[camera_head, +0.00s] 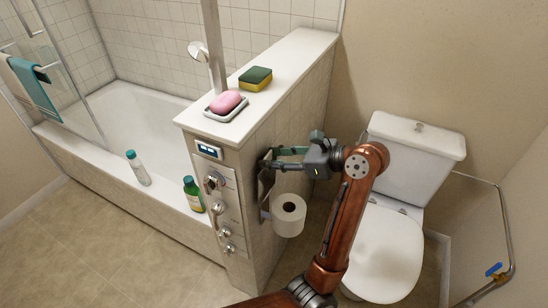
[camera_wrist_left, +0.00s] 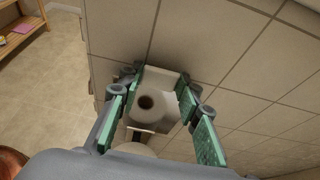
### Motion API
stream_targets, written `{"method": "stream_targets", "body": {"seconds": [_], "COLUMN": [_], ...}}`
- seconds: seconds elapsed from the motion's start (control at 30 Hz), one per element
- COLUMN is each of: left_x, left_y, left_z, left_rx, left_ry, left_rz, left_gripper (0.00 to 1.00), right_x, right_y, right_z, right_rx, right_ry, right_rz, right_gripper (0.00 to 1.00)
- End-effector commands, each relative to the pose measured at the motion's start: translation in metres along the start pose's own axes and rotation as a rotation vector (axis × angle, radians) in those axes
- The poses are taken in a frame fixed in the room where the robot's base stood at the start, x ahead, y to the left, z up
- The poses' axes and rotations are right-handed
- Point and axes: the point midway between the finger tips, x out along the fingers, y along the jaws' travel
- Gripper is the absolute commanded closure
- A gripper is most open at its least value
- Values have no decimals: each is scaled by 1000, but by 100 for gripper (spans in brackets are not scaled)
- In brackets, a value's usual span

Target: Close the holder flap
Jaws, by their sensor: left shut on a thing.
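The paper holder is on the tiled side of the half wall, with a white toilet roll (camera_head: 289,215) in it. Its metal flap (camera_head: 266,180) stands raised above the roll, close to the wall and partly hidden by my gripper. My left gripper (camera_head: 272,158) is at the raised flap, its fingers shut on it. In the left wrist view the green-padded fingers (camera_wrist_left: 160,88) lie on both sides of the pale flap (camera_wrist_left: 162,76), and the roll (camera_wrist_left: 145,104) shows between them. My right gripper is in neither view.
A toilet (camera_head: 385,240) stands right of the half wall. The ledge (camera_head: 290,55) holds a pink soap (camera_head: 226,102) on a dish and a sponge (camera_head: 255,78). Shower knobs (camera_head: 217,206) are on the wall's front end. Bottles (camera_head: 193,195) stand on the bathtub rim. The floor at left is clear.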

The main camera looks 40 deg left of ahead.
Motion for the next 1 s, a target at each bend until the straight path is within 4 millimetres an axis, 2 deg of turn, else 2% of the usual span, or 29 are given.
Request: {"method": "stream_targets", "body": {"seconds": [0.4,1.0], "left_x": [0,1], "left_y": [0,-1], "left_z": [0,1], "left_rx": [0,-2], "left_ry": [-1,-9], "left_rz": [-2,2], "left_gripper": [100,100], "right_x": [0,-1], "right_y": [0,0], "right_z": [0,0], "right_rx": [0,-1], "right_ry": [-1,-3], "right_rz": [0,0], "right_gripper": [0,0]}}
